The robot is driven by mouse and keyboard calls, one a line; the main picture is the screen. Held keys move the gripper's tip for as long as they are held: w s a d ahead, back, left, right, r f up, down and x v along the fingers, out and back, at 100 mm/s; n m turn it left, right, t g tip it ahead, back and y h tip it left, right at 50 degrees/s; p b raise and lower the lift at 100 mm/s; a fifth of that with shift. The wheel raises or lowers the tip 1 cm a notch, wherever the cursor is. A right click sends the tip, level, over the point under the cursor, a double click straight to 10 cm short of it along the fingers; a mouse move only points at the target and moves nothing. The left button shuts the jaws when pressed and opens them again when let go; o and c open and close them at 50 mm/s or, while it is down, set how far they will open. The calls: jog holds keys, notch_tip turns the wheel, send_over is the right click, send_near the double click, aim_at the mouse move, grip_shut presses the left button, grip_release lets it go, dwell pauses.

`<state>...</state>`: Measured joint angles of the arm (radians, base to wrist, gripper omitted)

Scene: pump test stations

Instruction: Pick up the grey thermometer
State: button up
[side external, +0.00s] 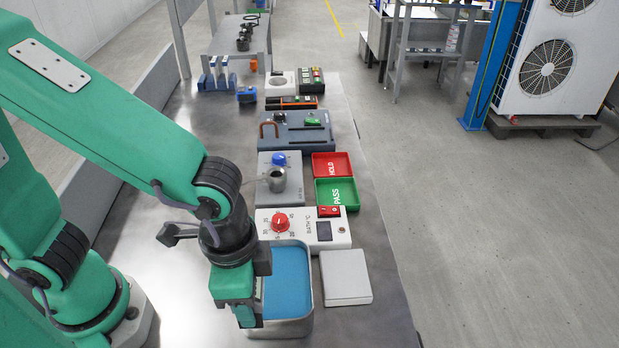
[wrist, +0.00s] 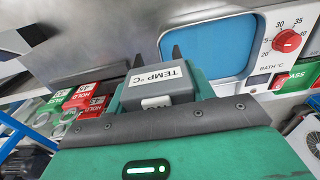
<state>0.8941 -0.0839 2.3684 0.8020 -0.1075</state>
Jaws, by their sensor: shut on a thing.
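The grey thermometer (wrist: 158,84) is a small box with a white "TEMP °C" label, seen close up in the wrist view. My gripper (wrist: 220,58) is shut on it, with its dark fingers showing behind the box. In the side external view my gripper (side external: 248,292) points down at the left edge of the water bath (side external: 309,318). The gripper hides most or all of the thermometer there. The bath's blue water also shows beyond the fingers in the wrist view (wrist: 205,45).
A white bath controller (side external: 300,238) with a red knob stands behind the bath. A light grey square block (side external: 345,278) lies to its right. A green PASS tray (side external: 337,194) and a red HOLD tray (side external: 333,165) lie farther back. Bare metal bench shows left of my gripper.

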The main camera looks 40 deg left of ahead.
jog(key=shift+s+d+r, duration=0.3)
jog(key=shift+s+r, duration=0.15)
jog(key=shift+s, duration=0.25)
jog(key=shift+s+d+r, duration=0.3)
jog(key=shift+s+r, duration=0.15)
jog(key=shift+s, duration=0.2)
jog(key=w+d+r+n, duration=0.15)
jog(key=w+n, duration=0.35)
jog(key=w, duration=1.7)
jog(key=w+a+f+n, duration=0.1)
jog(key=w+a+n, duration=0.1)
jog(key=w+a, duration=0.4)
jog(key=w+a+f+n, duration=0.1)
jog(key=w+a, duration=0.6)
jog(key=w, duration=0.7)
jog(key=shift+n, duration=0.5)
jog(key=shift+a, duration=0.15)
